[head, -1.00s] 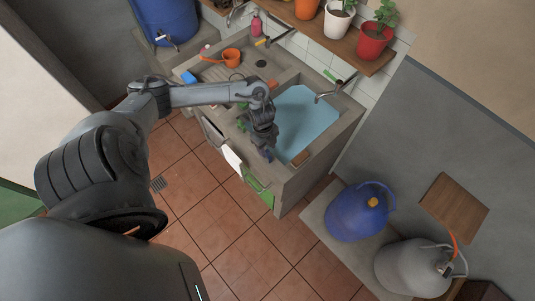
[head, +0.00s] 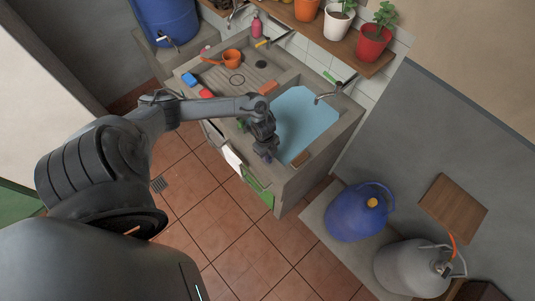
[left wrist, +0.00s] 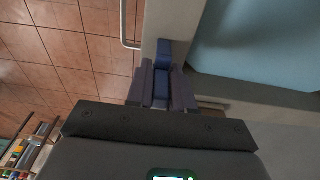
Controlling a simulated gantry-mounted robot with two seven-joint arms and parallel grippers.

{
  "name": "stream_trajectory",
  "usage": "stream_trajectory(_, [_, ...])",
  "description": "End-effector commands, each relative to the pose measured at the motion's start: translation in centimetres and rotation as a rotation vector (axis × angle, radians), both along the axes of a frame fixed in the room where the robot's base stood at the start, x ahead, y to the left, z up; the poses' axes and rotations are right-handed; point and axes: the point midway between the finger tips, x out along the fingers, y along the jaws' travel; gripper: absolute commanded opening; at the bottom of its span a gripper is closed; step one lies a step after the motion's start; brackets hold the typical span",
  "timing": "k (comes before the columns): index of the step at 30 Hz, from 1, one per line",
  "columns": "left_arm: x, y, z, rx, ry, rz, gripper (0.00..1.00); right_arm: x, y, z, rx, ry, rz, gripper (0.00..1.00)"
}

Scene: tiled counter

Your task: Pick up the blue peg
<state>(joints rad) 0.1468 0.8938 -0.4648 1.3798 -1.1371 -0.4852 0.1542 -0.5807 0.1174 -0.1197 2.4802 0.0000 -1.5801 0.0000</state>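The blue peg (left wrist: 163,54) is at the near edge of the concrete sink counter. In the left wrist view it runs from between my fingers out past their tips. My left gripper (left wrist: 163,72) has one dark finger on each side of the peg, very close to its sides. I cannot tell whether the fingers press on it. In the head view my left gripper (head: 266,155) points down at the counter's front edge, beside the water basin, and mostly hides the peg. My right gripper is not in view.
The water-filled basin (head: 306,118) lies right of the gripper. An orange block (head: 268,88), a blue block (head: 189,79), a red block (head: 206,93) and an orange dipper (head: 232,58) are on the counter. A green cloth (head: 259,191) hangs in front. A faucet (head: 330,92) juts over the basin.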

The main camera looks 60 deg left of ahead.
Motion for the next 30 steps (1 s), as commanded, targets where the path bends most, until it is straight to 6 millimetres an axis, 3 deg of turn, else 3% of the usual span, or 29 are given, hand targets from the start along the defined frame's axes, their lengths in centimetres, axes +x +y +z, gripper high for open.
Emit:
stream_trajectory(4, [0.0,0.0,0.0,0.0,0.0,0.0,0.0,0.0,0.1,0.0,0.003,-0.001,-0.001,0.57])
stream_trajectory(17, [0.0,0.1,0.5,0.0,-0.001,0.0,0.0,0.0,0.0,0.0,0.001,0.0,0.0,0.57])
stream_trajectory(26, [0.1,0.1,4.4,0.002,-0.003,-0.004,0.0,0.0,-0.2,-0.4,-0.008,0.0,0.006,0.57])
stream_trajectory(30, [0.4,-3.4,6.0,-0.004,-0.005,-0.006,0.0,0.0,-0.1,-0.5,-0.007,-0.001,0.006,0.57])
